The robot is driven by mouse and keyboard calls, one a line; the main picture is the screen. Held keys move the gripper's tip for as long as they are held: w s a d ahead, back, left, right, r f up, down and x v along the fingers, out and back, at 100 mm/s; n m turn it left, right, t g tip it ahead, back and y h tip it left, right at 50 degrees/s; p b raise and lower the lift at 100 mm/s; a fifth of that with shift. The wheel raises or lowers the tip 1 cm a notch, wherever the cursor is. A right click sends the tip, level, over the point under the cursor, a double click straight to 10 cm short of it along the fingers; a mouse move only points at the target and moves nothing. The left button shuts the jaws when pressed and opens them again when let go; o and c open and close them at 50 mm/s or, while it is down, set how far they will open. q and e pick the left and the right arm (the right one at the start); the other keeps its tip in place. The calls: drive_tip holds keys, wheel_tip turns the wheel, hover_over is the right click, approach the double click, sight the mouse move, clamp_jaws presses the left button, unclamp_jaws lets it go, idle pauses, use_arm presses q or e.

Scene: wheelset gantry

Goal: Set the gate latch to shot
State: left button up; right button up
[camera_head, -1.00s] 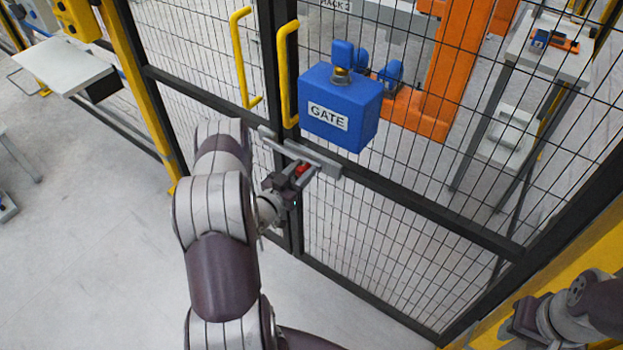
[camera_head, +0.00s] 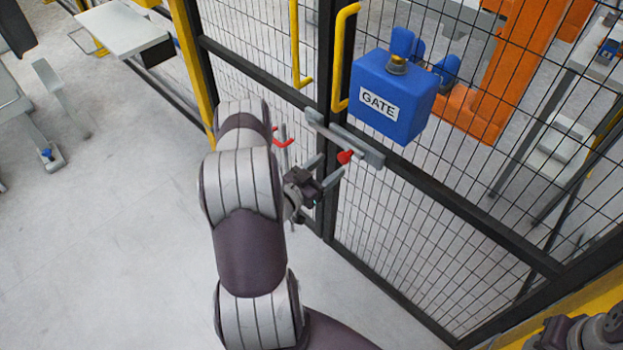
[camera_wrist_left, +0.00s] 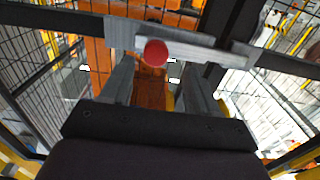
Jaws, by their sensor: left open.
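The gate latch is a grey bar (camera_head: 368,151) across the mesh gate, below the blue GATE box (camera_head: 395,98). It passes in front of the dark upright frame members. Its round red knob (camera_head: 345,157) sits on the bar's right part. My left gripper (camera_head: 329,170) is open and empty, just below and left of the knob, with clear space between. In the left wrist view, the knob (camera_wrist_left: 155,53) shows beyond the two open fingers (camera_wrist_left: 160,72), and the bar (camera_wrist_left: 190,49) runs across behind it. At the lower right edge, part of my right arm shows; its jaws are not clear.
Yellow handles (camera_head: 342,60) stand beside the gate's uprights above the latch. A red hooked piece (camera_head: 283,142) shows just right of my left arm. A pale table (camera_head: 120,28) stands at upper left.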

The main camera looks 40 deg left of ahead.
use_arm(q)
drive_tip(key=s, duration=0.6)
drive_tip(key=shift+s+a, duration=0.25)
drive_tip(key=shift+s, duration=0.1)
